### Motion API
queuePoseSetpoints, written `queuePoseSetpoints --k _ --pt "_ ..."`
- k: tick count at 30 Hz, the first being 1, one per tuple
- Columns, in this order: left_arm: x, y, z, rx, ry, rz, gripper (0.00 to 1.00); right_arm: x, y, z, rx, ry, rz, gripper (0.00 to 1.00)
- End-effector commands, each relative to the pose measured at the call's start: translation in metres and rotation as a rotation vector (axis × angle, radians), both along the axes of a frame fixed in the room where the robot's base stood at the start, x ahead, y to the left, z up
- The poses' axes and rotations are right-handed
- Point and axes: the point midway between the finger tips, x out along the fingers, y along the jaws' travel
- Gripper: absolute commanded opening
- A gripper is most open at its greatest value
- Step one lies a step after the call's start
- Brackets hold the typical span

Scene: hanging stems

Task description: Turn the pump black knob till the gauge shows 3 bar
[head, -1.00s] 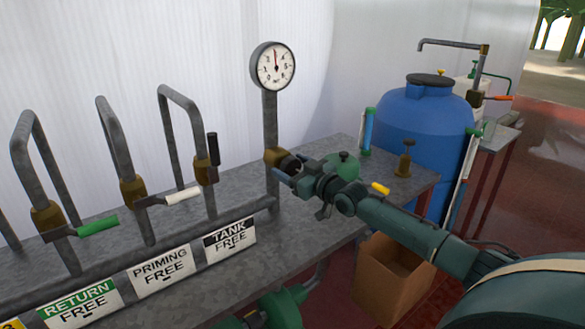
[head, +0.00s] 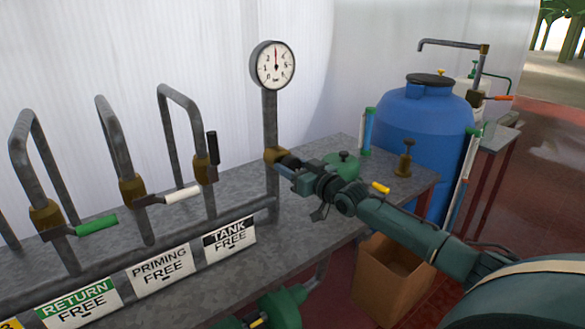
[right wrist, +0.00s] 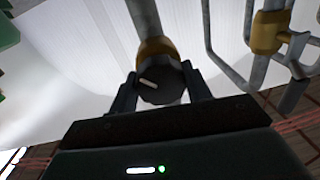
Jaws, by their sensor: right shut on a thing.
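The black knob (right wrist: 162,86) sits on a brass valve body (right wrist: 152,50) and has a white mark pointing left in the right wrist view. My right gripper (right wrist: 160,80) is shut on the knob, one finger on each side. In the head view the right gripper (head: 284,168) reaches the brass body (head: 274,156) at the foot of the gauge post, and the knob is mostly hidden there. The round white gauge (head: 273,65) stands on top of that post. Its needle points about straight up, between the 2 and the 4, near 3. My left gripper is not seen.
Several pipes with levers stand to the left: green (head: 97,225), white (head: 183,195) and black (head: 212,147). A blue barrel (head: 420,125) stands behind the bench at the right. A cardboard box (head: 390,280) is below my right arm.

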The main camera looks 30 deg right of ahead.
Motion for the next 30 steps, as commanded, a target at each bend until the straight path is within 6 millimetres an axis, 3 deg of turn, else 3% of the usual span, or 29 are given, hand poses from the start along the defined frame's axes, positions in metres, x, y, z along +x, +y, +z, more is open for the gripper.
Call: queuePoseSetpoints --k 3,4,11,22,30 --pt "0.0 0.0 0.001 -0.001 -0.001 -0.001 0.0 0.0 0.001 -0.001 0.0 0.002 0.002 0.26" --pt "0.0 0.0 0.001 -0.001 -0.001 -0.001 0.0 0.0 0.001 -0.001 -0.001 0.002 0.002 0.49" --pt "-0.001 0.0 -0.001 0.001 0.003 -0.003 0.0 0.0 0.001 -0.001 -0.002 0.001 0.001 0.68" --pt "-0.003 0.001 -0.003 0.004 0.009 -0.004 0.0 -0.005 0.0 -0.001 -0.002 0.001 0.001 0.69" --pt "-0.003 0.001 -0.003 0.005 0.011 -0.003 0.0 -0.038 -0.005 -0.003 -0.002 0.005 0.001 0.69"
